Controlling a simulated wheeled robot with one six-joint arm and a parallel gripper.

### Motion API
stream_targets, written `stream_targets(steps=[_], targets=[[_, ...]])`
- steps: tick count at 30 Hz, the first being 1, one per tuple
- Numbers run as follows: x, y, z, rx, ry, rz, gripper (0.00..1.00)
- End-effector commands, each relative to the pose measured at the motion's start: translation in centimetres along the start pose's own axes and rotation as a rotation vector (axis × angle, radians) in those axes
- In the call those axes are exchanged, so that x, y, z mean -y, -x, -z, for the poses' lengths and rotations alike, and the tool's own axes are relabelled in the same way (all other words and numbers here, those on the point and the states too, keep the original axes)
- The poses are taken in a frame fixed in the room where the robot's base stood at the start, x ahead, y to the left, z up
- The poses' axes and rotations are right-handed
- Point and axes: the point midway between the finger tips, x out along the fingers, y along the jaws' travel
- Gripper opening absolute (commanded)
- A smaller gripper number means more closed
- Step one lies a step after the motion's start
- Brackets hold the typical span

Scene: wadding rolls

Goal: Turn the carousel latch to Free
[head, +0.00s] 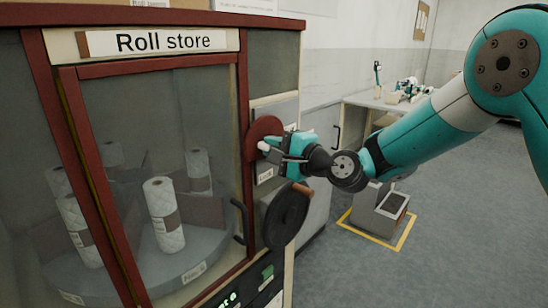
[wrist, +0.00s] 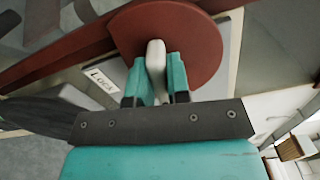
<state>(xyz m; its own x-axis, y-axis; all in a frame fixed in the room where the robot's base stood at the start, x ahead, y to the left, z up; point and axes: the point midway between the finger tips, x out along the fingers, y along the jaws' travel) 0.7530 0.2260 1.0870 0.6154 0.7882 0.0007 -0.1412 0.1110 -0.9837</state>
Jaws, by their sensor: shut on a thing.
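The carousel latch is a dark red disc (head: 262,130) on the narrow panel at the right of the roll store cabinet. It also fills the top of the wrist view (wrist: 200,45). A pale lever (wrist: 156,56) stands out from the disc. My gripper (head: 270,149) is shut on this lever, with one teal finger on each side of it (wrist: 157,80). A white label reading "Lock" (wrist: 101,79) is beside the disc in the wrist view. A Free label is not readable in either view.
A black handwheel (head: 284,222) with a brown knob (head: 302,188) sits just below my gripper. The glass door (head: 200,110) shows white rolls (head: 163,213) on a grey carousel (head: 190,270). A grey box (head: 378,215) stands on a yellow-marked floor area at right.

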Motion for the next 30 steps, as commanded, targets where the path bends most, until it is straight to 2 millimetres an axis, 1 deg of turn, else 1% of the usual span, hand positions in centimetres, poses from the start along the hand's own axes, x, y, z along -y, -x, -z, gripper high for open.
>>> stream_targets(steps=[1, 6, 12, 28, 29, 30], targets=[[-0.51, 0.0, -0.01, 0.002, 0.03, -0.002, 0.0], [-0.47, 0.0, -0.03, 0.002, 0.116, -0.001, 0.0], [-0.43, 0.0, -0.03, 0.002, 0.175, -0.003, 0.0], [-0.36, 0.0, -0.04, 0.002, 0.197, -0.004, 0.0], [-0.36, 0.0, -0.04, 0.002, 0.197, -0.004, 0.22], [-0.36, 0.0, -0.04, 0.002, 0.197, -0.004, 0.31]])
